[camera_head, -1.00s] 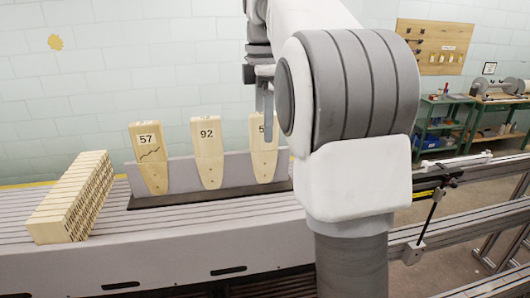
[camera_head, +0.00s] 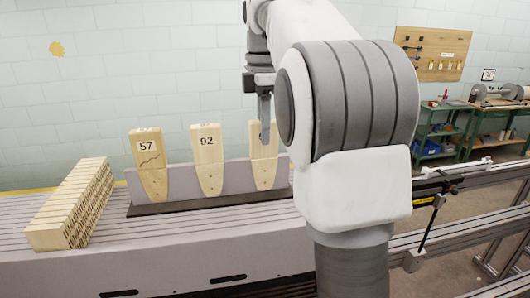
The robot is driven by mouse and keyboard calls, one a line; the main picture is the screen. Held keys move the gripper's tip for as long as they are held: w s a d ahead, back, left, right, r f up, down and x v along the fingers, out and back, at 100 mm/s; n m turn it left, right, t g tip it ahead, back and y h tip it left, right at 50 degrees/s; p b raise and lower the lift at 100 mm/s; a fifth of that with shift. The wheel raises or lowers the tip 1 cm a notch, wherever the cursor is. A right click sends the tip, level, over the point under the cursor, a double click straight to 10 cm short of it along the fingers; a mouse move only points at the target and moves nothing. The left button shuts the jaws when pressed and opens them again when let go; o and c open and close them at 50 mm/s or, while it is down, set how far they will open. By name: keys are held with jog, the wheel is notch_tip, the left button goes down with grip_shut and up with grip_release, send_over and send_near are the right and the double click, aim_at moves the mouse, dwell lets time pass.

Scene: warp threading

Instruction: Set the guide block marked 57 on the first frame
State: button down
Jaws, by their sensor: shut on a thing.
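The guide block marked 57 (camera_head: 148,147) stands upright at the left of a row of three pale wooden blocks. Under its number is a dark zigzag line, and it sits above a tapered wooden piece (camera_head: 153,182) on the grey rail. The block marked 92 (camera_head: 206,148) is in the middle. A third block (camera_head: 257,135) stands at the right, its marking covered by a finger. My gripper (camera_head: 265,120) points down at this third block and is shut on it, away from the 57 block. My arm hides the far finger.
The grey rail (camera_head: 180,172) backs the three blocks. Metal bars and a green bench (camera_head: 440,145) are at the right.

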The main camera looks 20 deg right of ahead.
jog(key=shift+r+p, duration=2.75)
jog(key=shift+p, duration=0.15)
jog(key=shift+r+p, duration=0.35)
jog(key=shift+r, duration=2.15)
jog(key=shift+s, duration=0.15)
